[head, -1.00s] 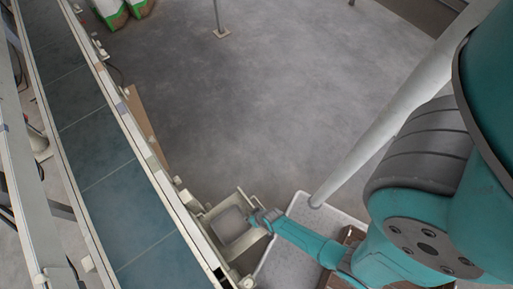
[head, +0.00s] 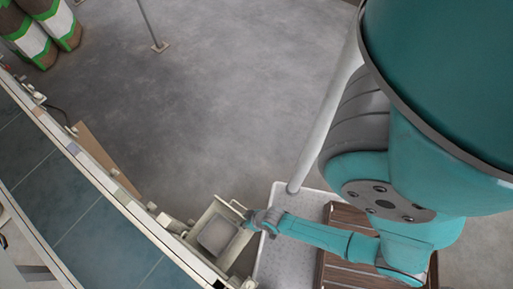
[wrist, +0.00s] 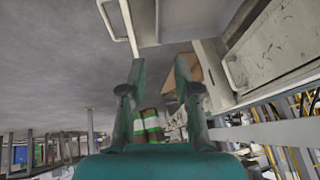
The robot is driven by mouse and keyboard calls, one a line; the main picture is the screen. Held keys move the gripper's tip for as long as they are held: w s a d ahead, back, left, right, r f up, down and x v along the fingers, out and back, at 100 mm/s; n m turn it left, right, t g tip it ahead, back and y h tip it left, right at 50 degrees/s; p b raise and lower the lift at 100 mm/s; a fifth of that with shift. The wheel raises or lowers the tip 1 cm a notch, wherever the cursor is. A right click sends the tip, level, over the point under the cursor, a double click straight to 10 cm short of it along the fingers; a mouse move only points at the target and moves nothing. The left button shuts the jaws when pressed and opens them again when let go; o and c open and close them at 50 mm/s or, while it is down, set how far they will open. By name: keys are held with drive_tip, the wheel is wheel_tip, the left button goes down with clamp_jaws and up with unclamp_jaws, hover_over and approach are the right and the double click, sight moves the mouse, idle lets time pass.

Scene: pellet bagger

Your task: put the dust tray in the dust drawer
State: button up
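The dust tray, a pale grey square (head: 216,236), appears to lie inside the open dust drawer, a beige box (head: 191,236) at the bottom of the head view. The drawer stands out from the side of the conveyor frame. My gripper (head: 250,221) is at the right edge of the drawer, close to the tray. In the wrist view the two teal fingers (wrist: 160,64) are apart with nothing between them. A pale box edge with a handle (wrist: 117,24) shows above the fingers there. Whether the fingers touch the tray or drawer is not clear.
The conveyor belt (head: 62,205) runs along the left. A speckled light-grey surface (head: 282,262) and a brown slatted surface (head: 340,268) lie under my arm. A grey post (head: 325,125) rises by my arm. Green and white sacks (head: 42,38) stand far left. The middle floor is clear.

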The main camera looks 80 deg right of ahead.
drive_tip(key=s+r+n+t, duration=0.1)
drive_tip(key=s+r+t, duration=0.1)
drive_tip(key=r, duration=1.3)
drive_tip(key=s+a+r+n+t, duration=0.1)
drive_tip(key=s+r+n+t, duration=0.1)
drive_tip(key=r, duration=1.3)
drive_tip(key=s+a+r+n+t, duration=0.1)
drive_tip(key=r+t, duration=0.3)
drive_tip(key=r, duration=1.1)
drive_tip(key=shift+s+r+t, duration=0.3)
drive_tip(key=shift+s, duration=0.45)
